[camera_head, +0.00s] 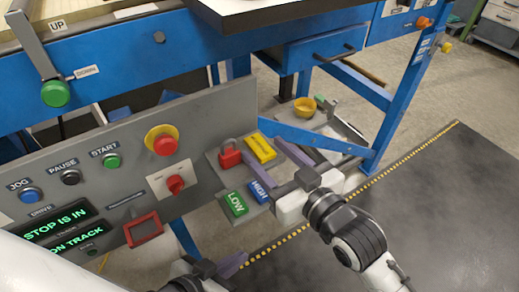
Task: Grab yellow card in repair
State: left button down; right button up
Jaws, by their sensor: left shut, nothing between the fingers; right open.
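The yellow card (260,148) sits on the grey plate (212,172) at the right end of the control panel; its lettering is too small to read. My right gripper (272,164) comes in from the right and is open. One finger lies just right of the yellow card and the other is near the blue HIGH card (258,191). I cannot tell whether a finger touches the yellow card. My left gripper (236,262) is low in the view, below the plate, shut and empty.
The panel (130,165) carries buttons and a red knob (175,184). A blue frame leg (400,110) stands behind my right arm.

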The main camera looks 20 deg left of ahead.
jog(key=shift+x, duration=0.9)
jog(key=shift+c, duration=0.4)
